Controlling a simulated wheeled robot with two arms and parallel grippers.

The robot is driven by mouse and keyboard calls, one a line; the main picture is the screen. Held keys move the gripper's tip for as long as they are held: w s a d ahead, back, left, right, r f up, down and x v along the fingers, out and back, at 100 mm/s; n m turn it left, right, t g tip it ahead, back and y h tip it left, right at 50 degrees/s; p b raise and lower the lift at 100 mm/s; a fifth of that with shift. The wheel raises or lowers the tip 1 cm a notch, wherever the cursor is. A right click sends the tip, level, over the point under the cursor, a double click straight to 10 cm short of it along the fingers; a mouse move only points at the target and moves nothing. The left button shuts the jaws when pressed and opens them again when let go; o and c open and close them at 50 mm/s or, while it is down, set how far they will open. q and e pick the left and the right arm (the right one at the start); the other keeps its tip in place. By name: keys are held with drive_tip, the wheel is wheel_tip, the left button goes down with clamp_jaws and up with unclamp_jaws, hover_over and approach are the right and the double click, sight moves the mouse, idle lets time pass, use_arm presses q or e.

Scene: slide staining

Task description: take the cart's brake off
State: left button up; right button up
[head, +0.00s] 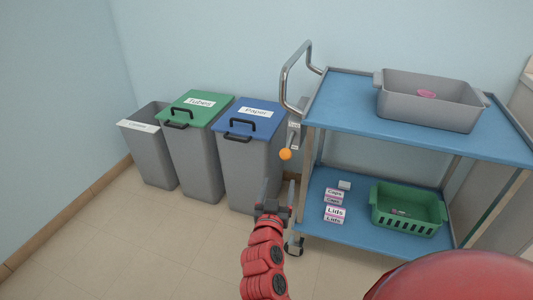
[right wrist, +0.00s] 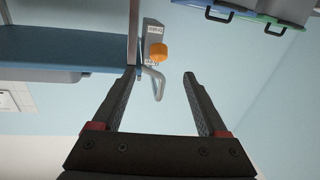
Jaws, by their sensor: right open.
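The cart (head: 340,112) has two blue shelves and a bent metal push handle (head: 285,85) at its left end. Below the handle, a grey plate (head: 294,130) with small labels carries a brake lever with an orange knob (head: 285,154). In the right wrist view, the orange knob (right wrist: 158,52) shows beyond the open fingertips (right wrist: 159,76), near the cart's corner post. My left gripper is out of view.
Three bins stand left of the cart: an open grey one (head: 152,155), a green-lidded "Tubes" one (head: 196,108) and a blue-lidded "Paper" one (head: 247,128). The cart carries a grey tub (head: 425,105), a green basket (head: 405,224) and small labelled boxes (head: 334,212).

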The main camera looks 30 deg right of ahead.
sight(287, 150)
drive_tip(key=x, duration=1.7)
drive_tip(key=shift+w+d+b, duration=0.1)
drive_tip(key=shift+d+b, duration=0.1)
drive_tip(key=shift+b, duration=0.2)
drive_tip(key=shift+c, duration=0.3)
clamp_jaws()
